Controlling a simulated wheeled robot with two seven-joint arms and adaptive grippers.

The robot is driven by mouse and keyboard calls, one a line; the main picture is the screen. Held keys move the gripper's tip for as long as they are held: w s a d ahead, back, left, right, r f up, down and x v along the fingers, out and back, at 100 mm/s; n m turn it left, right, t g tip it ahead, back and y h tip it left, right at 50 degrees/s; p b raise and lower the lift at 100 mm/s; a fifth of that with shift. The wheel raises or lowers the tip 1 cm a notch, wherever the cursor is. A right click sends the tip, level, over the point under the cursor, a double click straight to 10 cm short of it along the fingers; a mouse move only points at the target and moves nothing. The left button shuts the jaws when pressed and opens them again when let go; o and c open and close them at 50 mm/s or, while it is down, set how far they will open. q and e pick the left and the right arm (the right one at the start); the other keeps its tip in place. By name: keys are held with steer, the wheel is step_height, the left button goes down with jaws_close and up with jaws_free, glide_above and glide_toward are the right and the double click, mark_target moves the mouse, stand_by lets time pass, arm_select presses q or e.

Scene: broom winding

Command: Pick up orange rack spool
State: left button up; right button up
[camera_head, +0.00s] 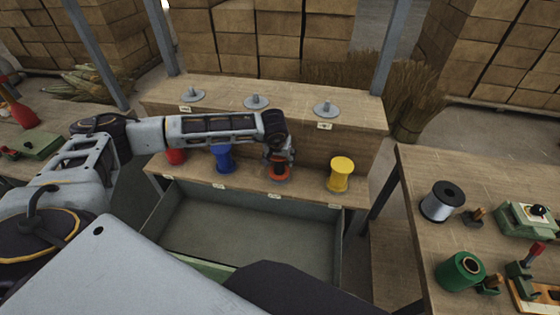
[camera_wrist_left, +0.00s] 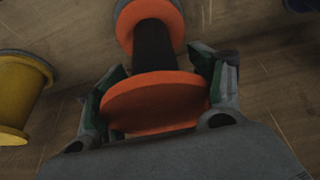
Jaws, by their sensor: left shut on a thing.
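The orange rack spool (camera_head: 279,176) stands on the lower shelf of the wooden rack, between the blue and yellow spools. My left gripper (camera_head: 280,157) is over it and hides its upper part in the head view. In the left wrist view the orange spool (camera_wrist_left: 153,102) shows its round orange flange between the two fingers, with a dark core and the other flange beyond. My left gripper (camera_wrist_left: 160,95) is shut on the spool. I cannot tell whether the spool is clear of the shelf. My right gripper is not in view.
A yellow spool (camera_head: 341,174) stands to the right and a blue spool (camera_head: 222,158) to the left, with a red spool (camera_head: 175,157) beyond it. An open grey drawer (camera_head: 250,225) lies below. The right table (camera_head: 420,180) holds a silver spool (camera_head: 441,202) and a green spool (camera_head: 460,271).

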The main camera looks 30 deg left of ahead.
arm_select(q)
step_height(320, 180, up, 8)
steer(key=shift+f, duration=0.15)
step_height(320, 180, up, 19)
steer(key=b, duration=0.1)
steer(key=shift+f, duration=0.2)
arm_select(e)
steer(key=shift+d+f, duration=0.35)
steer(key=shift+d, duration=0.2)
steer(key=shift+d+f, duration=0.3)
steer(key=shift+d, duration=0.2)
